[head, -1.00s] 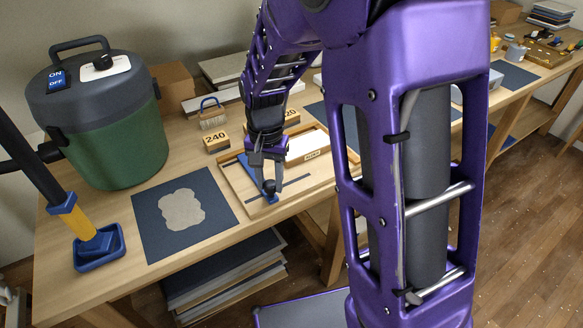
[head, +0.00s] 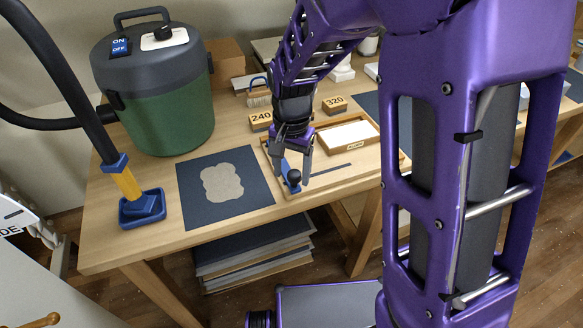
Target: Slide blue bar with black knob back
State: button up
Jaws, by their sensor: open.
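The blue bar (head: 286,169) with its round black knob (head: 294,176) sits in a shallow wooden tray (head: 337,177) on the workbench. The knob is at the bar's front end, near the tray's front left. My gripper (head: 294,177) points down at the knob. Its dark fingers are open, with one on each side of the knob or just behind it; I cannot tell whether they touch it. The far part of the bar is partly hidden behind my gripper.
A green canister vacuum (head: 158,95) stands at the back left, its nozzle (head: 142,207) in front. A dark mat (head: 252,201) lies left of the tray. Sanding blocks marked 240 (head: 260,121) and 320 (head: 334,105) stand behind the tray. A white pad (head: 346,135) lies in the tray's back right.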

notch_tip(320, 180, up, 18)
jog(key=p, duration=0.2)
jog(key=shift+f+p, duration=0.25)
jog(key=shift+p, duration=0.1)
